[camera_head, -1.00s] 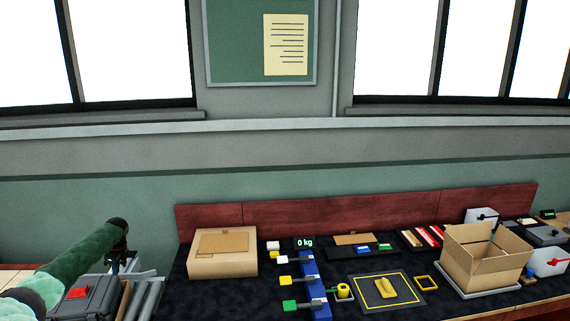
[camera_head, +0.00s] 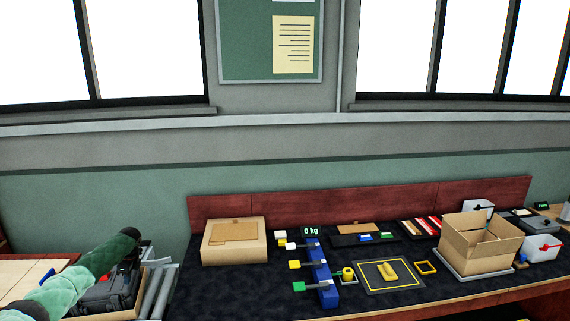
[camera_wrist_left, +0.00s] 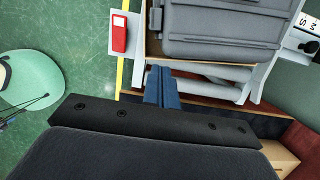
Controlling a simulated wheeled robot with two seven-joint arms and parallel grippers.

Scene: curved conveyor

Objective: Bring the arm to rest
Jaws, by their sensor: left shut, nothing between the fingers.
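My left arm comes in from the left in the head view. Its green sleeve ends in a black wrist, and the left gripper (camera_head: 130,270) hangs beside the dark grey case (camera_head: 95,302). The arm partly covers the case. In the left wrist view, the blue fingers (camera_wrist_left: 163,88) are together with nothing between them. They point toward the grey case (camera_wrist_left: 215,30) and overlap the edge of the rollers (camera_wrist_left: 210,85) in the picture. Whether they touch anything cannot be told. My right gripper is in neither view.
Grey rollers (camera_head: 160,290) lie right of the case. The dark bench holds a closed cardboard box (camera_head: 233,252), a blue stand (camera_head: 322,272), a yellow-edged mat (camera_head: 375,284) and an open carton (camera_head: 470,250). Green floor (camera_wrist_left: 70,40) shows in the wrist view.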

